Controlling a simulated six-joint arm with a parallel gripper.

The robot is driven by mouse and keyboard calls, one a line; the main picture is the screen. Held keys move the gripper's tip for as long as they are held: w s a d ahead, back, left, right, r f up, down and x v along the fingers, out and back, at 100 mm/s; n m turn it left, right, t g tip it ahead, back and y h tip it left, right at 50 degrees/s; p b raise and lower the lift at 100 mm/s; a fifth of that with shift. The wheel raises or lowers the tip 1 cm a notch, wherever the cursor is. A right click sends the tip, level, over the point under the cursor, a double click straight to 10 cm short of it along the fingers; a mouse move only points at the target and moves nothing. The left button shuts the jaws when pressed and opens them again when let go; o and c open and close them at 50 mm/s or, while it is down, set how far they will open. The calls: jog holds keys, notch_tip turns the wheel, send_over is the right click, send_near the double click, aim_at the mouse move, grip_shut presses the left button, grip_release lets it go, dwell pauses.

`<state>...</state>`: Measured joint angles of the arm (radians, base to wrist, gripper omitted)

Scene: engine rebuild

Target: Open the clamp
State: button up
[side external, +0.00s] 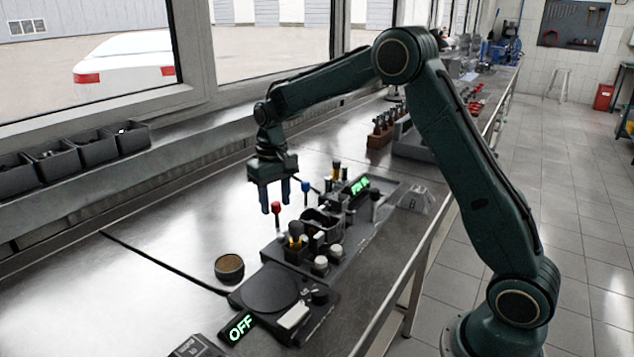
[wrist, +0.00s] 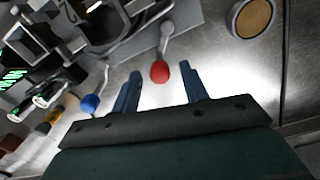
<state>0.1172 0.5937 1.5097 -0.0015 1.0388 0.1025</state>
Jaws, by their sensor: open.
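The dark fixture (side external: 318,232) on the bench carries the clamp parts and two levers, though I cannot tell for certain which part is the clamp. One lever ends in a red ball knob (side external: 276,207), the other in a blue ball knob (side external: 305,187). My gripper (side external: 274,203) is open, fingers pointing down, close to the red knob. In the wrist view the red knob (wrist: 159,71) lies between my two fingers (wrist: 160,73) and looks apart from both. The blue knob (wrist: 90,103) is outside, left of the left finger.
A round brown-topped tin (side external: 229,266) stands left of the fixture. A dark round-plate device (side external: 268,289) with a green "OFF" display (side external: 238,328) sits in front. A second green display (side external: 355,185) is behind. Black bins (side external: 84,152) line the sill.

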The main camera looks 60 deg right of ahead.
jog(key=shift+f, duration=0.2)
grip_shut()
jog(key=shift+w+a+n, duration=0.1)
jog(key=shift+n, duration=0.2)
jog(key=shift+a+n, duration=0.9)
jog(key=shift+n, duration=1.7)
jog(key=shift+a+n, duration=0.85)
jog(key=shift+n, duration=1.75)
jog(key=shift+a+n, duration=0.9)
jog(key=shift+n, duration=1.7)
